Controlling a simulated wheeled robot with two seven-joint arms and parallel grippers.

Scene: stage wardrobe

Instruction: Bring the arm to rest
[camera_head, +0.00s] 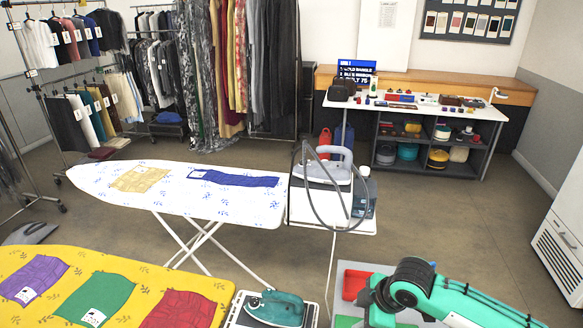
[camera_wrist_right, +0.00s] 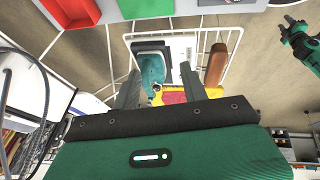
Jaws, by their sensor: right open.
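My right arm (camera_head: 430,285) comes in at the lower right of the head view, bent over a grey board. Its gripper is not clear there. In the right wrist view my right gripper (camera_wrist_right: 160,80) is open, its two dark fingers spread with nothing held between them. A teal iron (camera_wrist_right: 152,68) shows beyond the fingers, apart from them as far as I can tell. A teal arm end with dark fingers, likely my left gripper (camera_wrist_right: 292,28), shows at the upper right of the wrist view. Its opening is unclear. No left arm shows in the head view.
The teal iron (camera_head: 276,308) rests on a stand beside the yellow ironing board (camera_head: 62,262). A white ironing board (camera_head: 130,200) and a grey-white iron (camera_head: 322,168) stand farther back. A red bin (camera_head: 355,284) sits left of my arm. Open floor (camera_head: 455,225) lies behind my arm.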

